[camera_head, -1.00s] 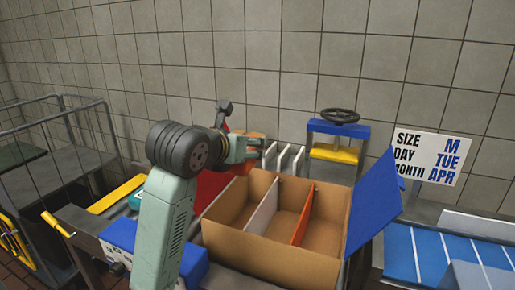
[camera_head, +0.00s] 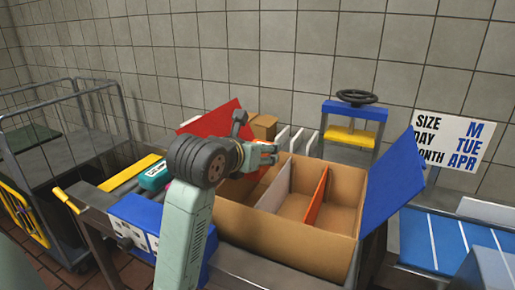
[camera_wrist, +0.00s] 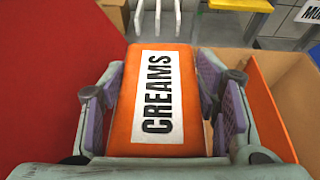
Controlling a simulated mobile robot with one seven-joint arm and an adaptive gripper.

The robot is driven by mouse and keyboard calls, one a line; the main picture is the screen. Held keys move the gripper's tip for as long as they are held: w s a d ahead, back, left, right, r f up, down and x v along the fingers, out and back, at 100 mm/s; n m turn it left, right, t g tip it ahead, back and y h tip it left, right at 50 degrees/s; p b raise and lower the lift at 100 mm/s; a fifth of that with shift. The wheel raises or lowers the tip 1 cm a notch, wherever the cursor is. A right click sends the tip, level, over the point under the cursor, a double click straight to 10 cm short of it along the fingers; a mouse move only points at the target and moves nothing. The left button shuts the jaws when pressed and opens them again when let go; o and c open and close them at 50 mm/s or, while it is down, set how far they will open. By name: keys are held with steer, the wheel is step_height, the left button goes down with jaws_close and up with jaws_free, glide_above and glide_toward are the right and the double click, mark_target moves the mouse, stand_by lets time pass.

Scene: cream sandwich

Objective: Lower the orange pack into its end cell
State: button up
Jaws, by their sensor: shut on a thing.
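The orange pack (camera_wrist: 155,95), with a white label reading CREAMS, fills the middle of the wrist view. My gripper (camera_wrist: 160,105) is shut on it, with purple pads at its left and right sides. A white divider (camera_head: 274,190) and an orange divider (camera_head: 317,198) split the box into cells. The left end cell is largely hidden by my arm. How deep the pack sits is not clear.
A red flap (camera_head: 217,117) stands at the box's left and fills the left of the wrist view. A blue flap (camera_head: 392,185) stands at its right. White upright plates (camera_head: 298,140) and a blue stand with a handwheel (camera_head: 354,97) are behind.

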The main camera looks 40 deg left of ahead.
stand_by(0.3)
steer(key=o, duration=1.3)
steer(key=v, duration=1.2)
steer(key=shift+r+p, duration=2.5)
steer(key=shift+r, duration=2.5)
